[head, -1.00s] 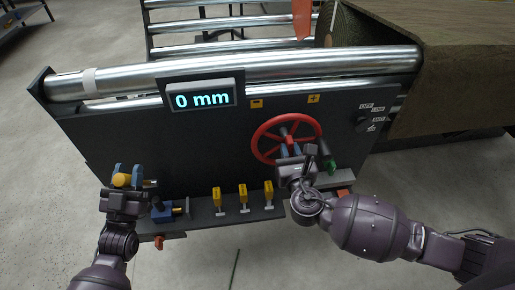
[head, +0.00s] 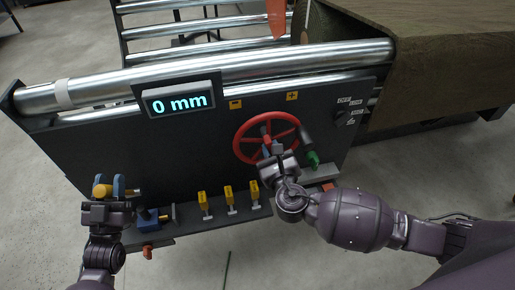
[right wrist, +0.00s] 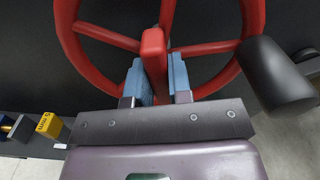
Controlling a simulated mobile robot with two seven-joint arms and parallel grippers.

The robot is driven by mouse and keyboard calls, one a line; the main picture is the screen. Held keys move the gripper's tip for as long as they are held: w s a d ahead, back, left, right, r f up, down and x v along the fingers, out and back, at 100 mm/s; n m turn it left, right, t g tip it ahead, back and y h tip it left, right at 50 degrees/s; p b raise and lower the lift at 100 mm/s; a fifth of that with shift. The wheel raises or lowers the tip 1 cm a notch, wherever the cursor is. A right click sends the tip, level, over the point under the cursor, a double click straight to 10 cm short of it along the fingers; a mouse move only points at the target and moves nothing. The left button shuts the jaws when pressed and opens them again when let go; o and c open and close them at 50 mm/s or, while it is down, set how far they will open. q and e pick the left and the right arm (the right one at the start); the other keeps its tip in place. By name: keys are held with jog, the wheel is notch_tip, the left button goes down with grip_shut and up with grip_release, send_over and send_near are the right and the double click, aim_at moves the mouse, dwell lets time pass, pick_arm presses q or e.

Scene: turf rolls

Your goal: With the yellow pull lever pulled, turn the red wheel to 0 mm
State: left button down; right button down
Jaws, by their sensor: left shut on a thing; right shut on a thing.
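The red wheel (head: 264,138) is on the dark front panel. My right gripper (head: 270,150) is shut on a red part near the wheel's middle; in the right wrist view its blue fingers (right wrist: 158,82) flank that red bar (right wrist: 154,60). A black handle (right wrist: 275,75) stands out at the wheel's right. The yellow pull lever (head: 102,191) is at the panel's lower left, between the blue fingers of my left gripper (head: 107,188), which is shut on it. How far the lever is pulled is hard to tell. The display (head: 180,101) reads 0 mm.
A blue part (head: 148,218) sits beside the left gripper. A green knob (head: 312,158) is close to the right gripper. Metal rollers (head: 230,75) and a turf roll (head: 440,55) lie behind the panel.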

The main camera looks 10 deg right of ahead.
pick_arm(q)
jog(key=shift+a, duration=0.25)
pick_arm(e)
jog(key=shift+s+a+f, duration=0.15)
jog(key=shift+a+f, duration=0.1)
pick_arm(q)
jog(key=shift+a, duration=0.15)
pick_arm(e)
jog(key=c, duration=1.1)
grip_release()
jog(key=shift+o, duration=0.3)
jog(key=shift+r, duration=0.1)
jog(key=s, duration=1.1)
jog(key=shift+s+d, duration=0.2)
jog(key=shift+s, duration=0.15)
pick_arm(q)
jog(key=shift+f, duration=0.1)
pick_arm(e)
jog(key=shift+s, duration=2.5)
pick_arm(q)
jog(key=shift+d, duration=0.35)
pick_arm(e)
jog(key=shift+a+r, duration=0.1)
